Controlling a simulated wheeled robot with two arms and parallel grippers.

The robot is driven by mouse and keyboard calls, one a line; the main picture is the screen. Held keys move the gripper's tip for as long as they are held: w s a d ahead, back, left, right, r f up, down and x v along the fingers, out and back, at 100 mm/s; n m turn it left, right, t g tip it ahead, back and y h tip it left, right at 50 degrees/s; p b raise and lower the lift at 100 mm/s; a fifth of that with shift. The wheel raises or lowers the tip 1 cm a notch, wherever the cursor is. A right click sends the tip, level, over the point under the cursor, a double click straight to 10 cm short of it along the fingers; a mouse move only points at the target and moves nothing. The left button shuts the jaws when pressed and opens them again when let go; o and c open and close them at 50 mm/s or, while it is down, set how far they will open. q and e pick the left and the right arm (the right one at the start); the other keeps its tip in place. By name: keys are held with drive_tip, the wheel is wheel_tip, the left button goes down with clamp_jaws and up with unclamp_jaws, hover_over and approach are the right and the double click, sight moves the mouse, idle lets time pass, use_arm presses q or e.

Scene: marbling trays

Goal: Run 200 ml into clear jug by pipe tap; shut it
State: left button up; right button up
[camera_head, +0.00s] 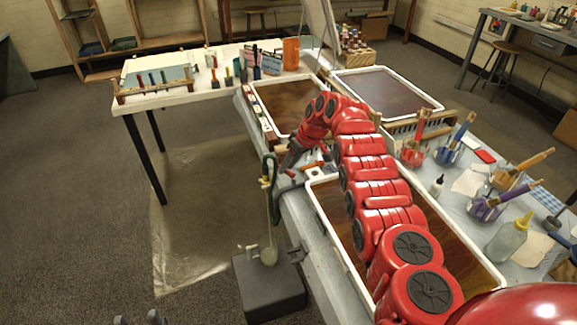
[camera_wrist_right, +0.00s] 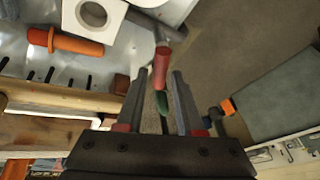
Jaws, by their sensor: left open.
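The clear jug (camera_head: 268,255) stands on a grey block on the floor, below a dark green hose (camera_head: 270,172) at the bench's edge. My right gripper (camera_head: 288,163) is by the bench edge close to the hose top. In the right wrist view my right gripper (camera_wrist_right: 161,76) is open. A red handle (camera_wrist_right: 162,66) on a grey pipe lies at the gap between its fingertips, with a green piece (camera_wrist_right: 162,103) below. I cannot tell whether the fingers touch the handle. My left gripper (camera_head: 138,319) is open and empty at the bottom edge. The jug's level cannot be read.
White-rimmed trays (camera_head: 335,250) of brown liquid line the bench under my right arm. An orange-handled tool (camera_wrist_right: 65,42) lies by a slotted rack. Brush jars (camera_head: 485,208) and a yellow-tipped bottle (camera_head: 507,240) stand at right.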

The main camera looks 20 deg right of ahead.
drive_tip(key=shift+o, duration=0.8)
drive_tip(key=shift+r, duration=0.1)
drive_tip(key=shift+d+r, duration=0.15)
drive_tip(key=shift+r, duration=0.1)
drive_tip(key=b+v, duration=0.1)
drive_tip(key=v, duration=1.5)
drive_tip(key=shift+r, duration=0.3)
drive_tip(key=shift+s+d, duration=0.1)
